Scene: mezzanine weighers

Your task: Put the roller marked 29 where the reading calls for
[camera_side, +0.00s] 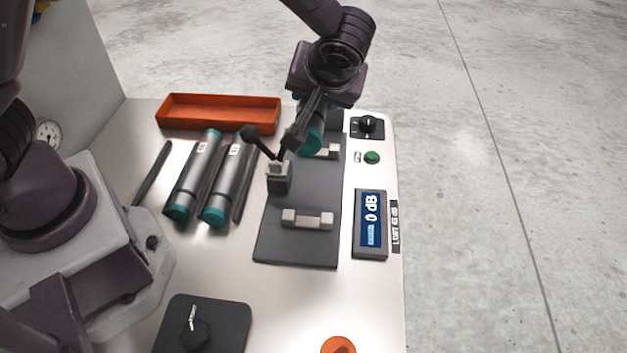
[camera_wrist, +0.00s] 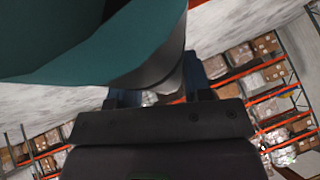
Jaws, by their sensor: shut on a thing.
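My gripper (camera_side: 314,108) is shut on a roller (camera_side: 313,139) with teal ends, over the far end of the dark test plate (camera_side: 265,247). In the wrist view a large teal end of the roller (camera_wrist: 110,45) fills the upper left; its number is not visible. It seems tilted over the far grey rest (camera_side: 328,151); contact cannot be told. The nearer rest (camera_side: 308,219) is empty. The display (camera_side: 371,222) reads 0 dB; a label (camera_side: 395,222) beside it appears to give a limit. Two more rollers (camera_side: 194,180) (camera_side: 230,185) lie left of the plate, labels too small to read.
An orange tray (camera_side: 218,125) at the back looks empty. A ball-ended black lever (camera_side: 250,133) stands by a grey block (camera_side: 278,178) on the plate. A black knob (camera_side: 368,124), green button (camera_side: 372,157), dark switch pad (camera_side: 228,320) and orange button (camera_side: 338,344) are around.

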